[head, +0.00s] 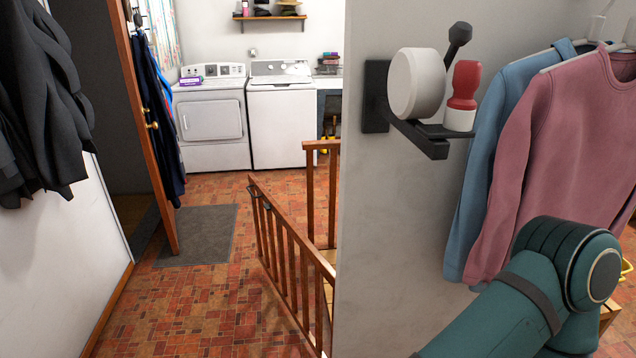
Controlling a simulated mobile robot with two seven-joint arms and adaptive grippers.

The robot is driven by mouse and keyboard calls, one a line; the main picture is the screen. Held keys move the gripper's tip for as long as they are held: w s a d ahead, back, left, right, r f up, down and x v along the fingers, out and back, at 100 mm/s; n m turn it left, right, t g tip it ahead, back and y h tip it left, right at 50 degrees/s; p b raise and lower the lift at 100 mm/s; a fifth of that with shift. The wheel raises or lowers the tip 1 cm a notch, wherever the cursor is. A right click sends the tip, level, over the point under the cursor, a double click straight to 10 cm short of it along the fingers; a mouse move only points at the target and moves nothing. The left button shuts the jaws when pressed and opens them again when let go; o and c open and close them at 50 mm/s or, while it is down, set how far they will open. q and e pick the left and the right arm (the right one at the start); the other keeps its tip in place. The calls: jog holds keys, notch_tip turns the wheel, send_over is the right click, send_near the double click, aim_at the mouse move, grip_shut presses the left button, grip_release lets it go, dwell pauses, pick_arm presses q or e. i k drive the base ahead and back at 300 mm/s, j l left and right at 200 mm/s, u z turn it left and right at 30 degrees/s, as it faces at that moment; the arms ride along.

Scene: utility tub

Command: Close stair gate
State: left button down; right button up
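The stair gate (290,255) is a brown wooden barred gate. It stands at an angle in the middle of the head view, beside the end of the white wall. Its far end has a small dark fitting on the top rail, and its near end is partly hidden by the wall. A wooden post frame (310,195) stands behind it, apart from the gate's far end. My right arm shows at the lower right, but its gripper is out of the picture. My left gripper is not in the picture.
A white wall (400,230) with a small shelf (425,138) stands right of the gate. Hanging sweaters (560,150) are close to my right arm. An open door (145,120) and a grey mat (198,236) are at the left. The brick floor left of the gate is clear.

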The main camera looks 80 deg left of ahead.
aim_at(323, 268)
jog(key=z, duration=1.6)
jog(key=k+j+z, duration=0.15)
jog(key=k+z, duration=0.2)
jog(key=k, duration=0.45)
jog(key=k+j, duration=0.1)
jog(key=k, duration=0.85)
jog(key=k+z, duration=0.35)
jog(key=k, duration=1.25)
jog(key=j+u, duration=0.1)
jog(key=u, duration=1.45)
jog(key=i+j+u, duration=0.15)
jog(key=u, duration=1.5)
jog(key=i+u, duration=0.35)
jog(key=k+l, duration=0.05)
